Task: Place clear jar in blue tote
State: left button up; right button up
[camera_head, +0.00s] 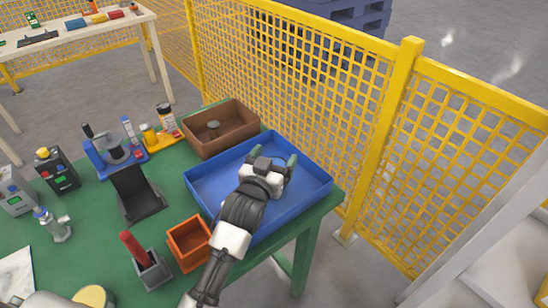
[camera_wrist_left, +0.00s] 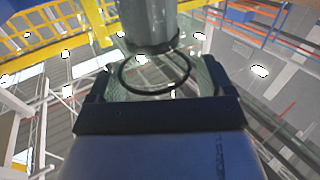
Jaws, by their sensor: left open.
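The blue tote (camera_head: 203,192) sits at the table's right end. My left gripper (camera_head: 274,157) is over the tote, toward its far side, with its two fingers apart. In the left wrist view, the open fingers (camera_wrist_left: 158,76) stand on either side of a see-through round shape with a dark ring (camera_wrist_left: 155,90), which looks like the clear jar. A grey cylinder (camera_wrist_left: 149,20) shows just beyond it; I cannot tell whether it is part of the jar. In the head view I cannot make out the jar at the gripper. My right gripper is not in view.
A brown tote (camera_head: 205,148) holding a small dark round thing stands behind the blue one. An orange bin (camera_head: 187,246), a grey holder with a red handle (camera_head: 150,270) and a black stand (camera_head: 135,192) are to the left. A yellow mesh fence (camera_head: 310,75) runs close behind the table.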

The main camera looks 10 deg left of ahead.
pick_arm(q)
jog(key=shift+r, duration=0.15)
jog(key=shift+s, duration=0.25)
jog(key=s+a, duration=0.1)
jog(key=s, duration=0.6)
